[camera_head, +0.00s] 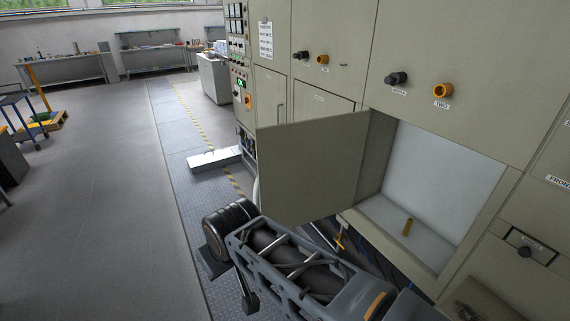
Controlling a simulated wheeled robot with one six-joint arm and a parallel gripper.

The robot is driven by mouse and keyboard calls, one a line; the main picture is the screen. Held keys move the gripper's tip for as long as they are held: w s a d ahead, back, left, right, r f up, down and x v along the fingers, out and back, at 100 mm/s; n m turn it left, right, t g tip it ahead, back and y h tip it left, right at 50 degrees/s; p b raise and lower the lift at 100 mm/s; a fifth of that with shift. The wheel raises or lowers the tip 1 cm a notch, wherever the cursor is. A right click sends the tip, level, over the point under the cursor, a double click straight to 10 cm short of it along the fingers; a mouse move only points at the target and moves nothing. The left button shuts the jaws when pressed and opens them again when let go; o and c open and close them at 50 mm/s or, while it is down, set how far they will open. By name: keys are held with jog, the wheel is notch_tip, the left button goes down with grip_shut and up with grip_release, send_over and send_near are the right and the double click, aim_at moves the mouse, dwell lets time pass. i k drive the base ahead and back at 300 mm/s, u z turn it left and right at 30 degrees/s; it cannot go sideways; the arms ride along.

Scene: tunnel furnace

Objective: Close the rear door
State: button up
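A beige-grey door panel (312,168) stands swung open, out from the furnace cabinet. It is at the left side of a square opening. Whether this door is labelled rear is not readable; a label starting "FRONT" (558,180) is at the right edge. My arm crosses the bottom of the view, below and in front of the open door, with its dark round joint near the door's lower left corner. My gripper is not visible.
Black and orange knobs (442,91) stick out of the cabinet face (480,50) above the opening. A control panel (240,80) is farther back. A low light-coloured block (214,158) lies on the floor plates behind the door. The grey floor (100,200) at left is clear.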

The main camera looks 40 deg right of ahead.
aim_at(309, 170)
jog(key=i, duration=2.7)
jog(key=z, duration=2.75)
jog(key=k, duration=0.4)
jog(key=u, duration=0.55)
jog(key=i, duration=0.5)
